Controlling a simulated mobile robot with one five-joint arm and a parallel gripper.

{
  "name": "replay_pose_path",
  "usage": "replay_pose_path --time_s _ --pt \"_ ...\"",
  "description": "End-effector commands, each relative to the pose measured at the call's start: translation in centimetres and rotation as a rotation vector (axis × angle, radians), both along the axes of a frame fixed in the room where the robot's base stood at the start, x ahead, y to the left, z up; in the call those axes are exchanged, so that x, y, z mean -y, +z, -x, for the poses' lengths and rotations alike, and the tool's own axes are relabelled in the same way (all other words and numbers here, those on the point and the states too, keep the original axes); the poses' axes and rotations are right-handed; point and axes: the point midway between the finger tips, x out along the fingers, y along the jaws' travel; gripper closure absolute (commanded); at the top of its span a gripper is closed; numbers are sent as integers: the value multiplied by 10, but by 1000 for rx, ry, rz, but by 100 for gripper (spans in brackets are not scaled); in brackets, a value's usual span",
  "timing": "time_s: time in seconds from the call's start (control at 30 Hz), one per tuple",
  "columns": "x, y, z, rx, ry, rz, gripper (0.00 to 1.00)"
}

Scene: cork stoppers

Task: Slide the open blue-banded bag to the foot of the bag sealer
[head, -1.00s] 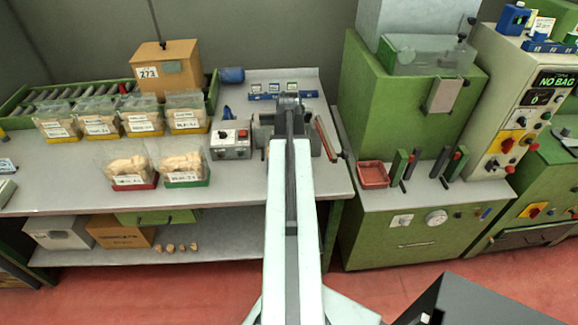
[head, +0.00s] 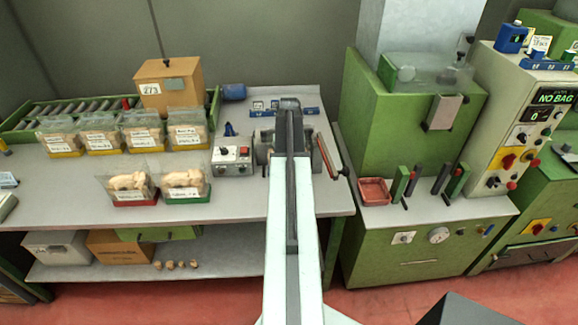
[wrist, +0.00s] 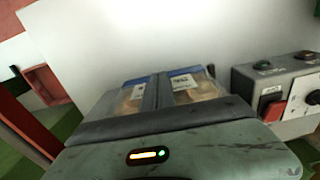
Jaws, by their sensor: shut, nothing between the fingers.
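In the wrist view, a clear bag with a blue band (wrist: 184,73), a white label and brownish contents shows on both sides of my fingers. In the head view my arm hides it. My gripper (wrist: 157,92) is shut and empty, its fingers over the middle of the bag; I cannot tell whether they touch it. In the head view my gripper (head: 290,112) is in front of the bag sealer, whose grey body is mostly hidden. Its red lever (head: 326,158) shows to the right. A control box (head: 232,160) stands at its left; it also shows in the wrist view (wrist: 276,92).
Several yellow-based bags (head: 140,132) stand in a row at the left. A red-based bag (head: 132,187) and a green-based bag (head: 184,184) stand nearer. A blue rack (head: 262,112) sits behind the sealer. The bench (head: 235,204) is clear at its front.

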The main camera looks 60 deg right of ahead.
Motion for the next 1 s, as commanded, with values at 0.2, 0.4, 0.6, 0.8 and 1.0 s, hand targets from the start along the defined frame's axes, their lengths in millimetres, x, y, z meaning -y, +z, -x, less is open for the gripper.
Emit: replay_pose_path --time_s 0.2,0.4,0.6,0.8,1.0 --pt "-11 0 4 0 2 0 100" --pt "-39 9 16 0 4 0 100" --pt "-34 63 15 0 2 0 100" --pt "-34 98 15 0 2 0 100" --pt "-34 101 14 0 3 0 100"
